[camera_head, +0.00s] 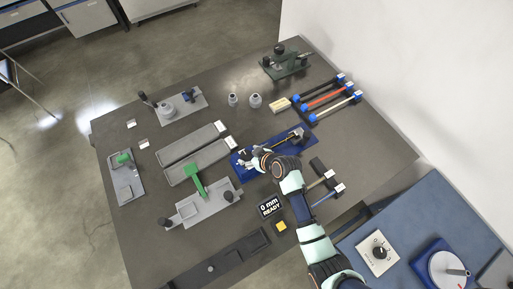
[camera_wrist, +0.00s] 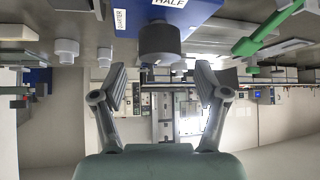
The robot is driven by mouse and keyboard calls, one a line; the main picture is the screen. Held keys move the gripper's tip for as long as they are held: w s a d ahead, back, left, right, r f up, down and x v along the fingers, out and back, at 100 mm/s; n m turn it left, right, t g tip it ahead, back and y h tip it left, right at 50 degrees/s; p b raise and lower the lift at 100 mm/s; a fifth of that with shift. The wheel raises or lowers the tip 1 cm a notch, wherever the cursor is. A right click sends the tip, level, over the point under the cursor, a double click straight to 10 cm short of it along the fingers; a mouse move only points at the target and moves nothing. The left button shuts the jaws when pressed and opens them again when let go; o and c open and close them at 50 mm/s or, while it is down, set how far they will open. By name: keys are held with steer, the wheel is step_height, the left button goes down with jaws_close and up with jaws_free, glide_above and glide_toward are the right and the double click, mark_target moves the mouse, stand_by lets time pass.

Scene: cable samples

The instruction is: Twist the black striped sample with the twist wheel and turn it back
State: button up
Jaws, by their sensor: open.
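A blue fixture (camera_head: 237,172) lies on the dark table, partly hidden by my arm. A thin dark and yellowish sample (camera_head: 286,138) lies along it; I cannot make out its stripes. In the wrist view, a dark round wheel or knob (camera_wrist: 160,43) stands out from a blue block (camera_wrist: 200,12) marked HALF. My gripper (camera_wrist: 160,82) is open and empty, its fingers apart on either side below the wheel and not visibly touching it. In the head view, my gripper (camera_head: 249,158) is over the left part of the blue fixture; its fingertips are hard to make out.
Samples with blue ends, including a red one (camera_head: 322,96), lie at the right. Grey trays (camera_head: 190,143) and a green-handled fixture (camera_head: 207,205) stand left of my arm. A display (camera_head: 269,206) reads "0 mm READY" near a yellow button (camera_head: 281,226). A dark green device (camera_head: 286,66) stands at the back.

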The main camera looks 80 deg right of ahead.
steer(key=v, duration=0.7)
steer(key=shift+s+a+r, duration=0.2)
steer(key=shift+s+r, duration=0.05)
steer(key=w+a+r+n+t+y, duration=0.2)
steer(key=w+a+r+n, duration=0.2)
steer(key=w+a+r, duration=1.15)
steer(key=w+a+r+n+t+y, duration=0.1)
steer(key=a+r+t, duration=0.1)
steer(key=a+r, duration=0.6)
steer(key=a+r+n+t+y, duration=0.15)
steer(key=a+r, duration=0.25)
steer(key=a, duration=0.8)
step_height(320, 180, up, 13)
steer(key=d+p, duration=0.1)
steer(key=p, duration=1.3)
